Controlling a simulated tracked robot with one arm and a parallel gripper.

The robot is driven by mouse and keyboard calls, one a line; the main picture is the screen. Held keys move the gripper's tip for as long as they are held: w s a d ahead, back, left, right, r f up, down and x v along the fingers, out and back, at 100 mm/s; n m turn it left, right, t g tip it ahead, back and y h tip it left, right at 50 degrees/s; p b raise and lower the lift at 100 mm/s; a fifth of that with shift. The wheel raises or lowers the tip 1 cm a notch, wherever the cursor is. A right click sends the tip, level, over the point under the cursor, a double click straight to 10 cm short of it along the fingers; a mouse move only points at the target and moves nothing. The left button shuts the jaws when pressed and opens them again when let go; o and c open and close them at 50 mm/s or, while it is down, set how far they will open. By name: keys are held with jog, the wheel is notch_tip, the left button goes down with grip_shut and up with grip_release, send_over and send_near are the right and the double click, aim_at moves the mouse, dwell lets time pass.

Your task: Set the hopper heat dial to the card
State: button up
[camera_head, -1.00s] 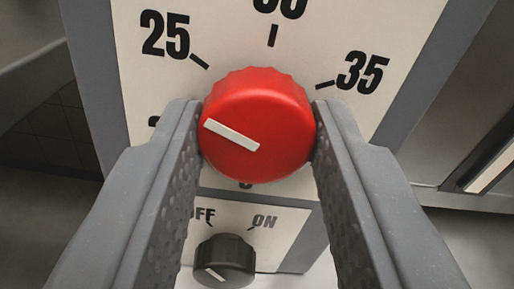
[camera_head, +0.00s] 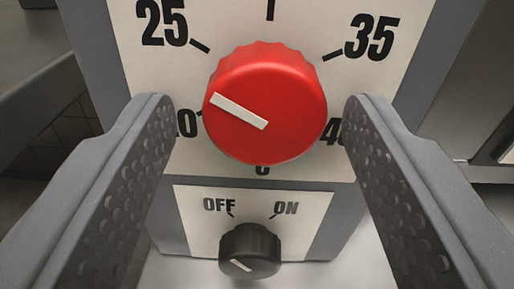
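The red heat dial (camera_head: 266,85) is at the middle of the view on a cream scale plate (camera_head: 215,20). Its white pointer bar (camera_head: 238,111) points left and slightly up, to about the 20 mark or a little above it. 25 and 35 show above, the 20 and 40 are partly covered, and the top number is cut off. My gripper (camera_head: 258,108) is open, with one finger on each side of the dial and a gap on both sides. No card is in view.
A black knob (camera_head: 250,246) sits below the dial on a small OFF/ON plate (camera_head: 310,215); its white line leans toward OFF. A grey panel (camera_head: 345,205) surrounds the plates. A pale surface (camera_head: 180,275) lies below.

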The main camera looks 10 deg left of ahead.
jog(key=shift+s+r, duration=0.1)
jog(key=shift+r, duration=0.05)
jog(key=shift+s+d+r, duration=0.1)
jog(key=shift+s+d, duration=0.1)
jog(key=shift+s, duration=0.3)
jog(key=p+v, duration=0.2)
jog(key=v, duration=1)
jog(key=shift+s, duration=0.25)
